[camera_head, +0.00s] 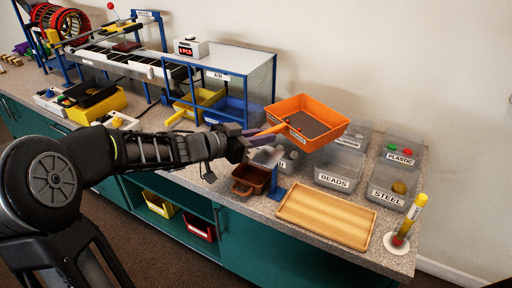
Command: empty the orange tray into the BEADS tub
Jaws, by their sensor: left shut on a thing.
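The orange tray (322,109) is held up in the air in the head view, above the clear tubs, with its open top up and slightly tilted. Dark contents, too small to make out, cover its floor. My left gripper (262,136) comes in from the left and is shut on the handle at the tray's left side. The clear BEADS tub (335,182) stands on the counter below and a little right of the tray, and looks empty. My right gripper does not show.
Right of BEADS stand the STEEL tub (386,194) and the PLASTIC tub (402,155). A wooden board (327,214) lies in front, with a brown container (249,180) to its left. A yellow-topped tube (411,213) stands at the right edge. A blue-framed machine (262,88) is behind left.

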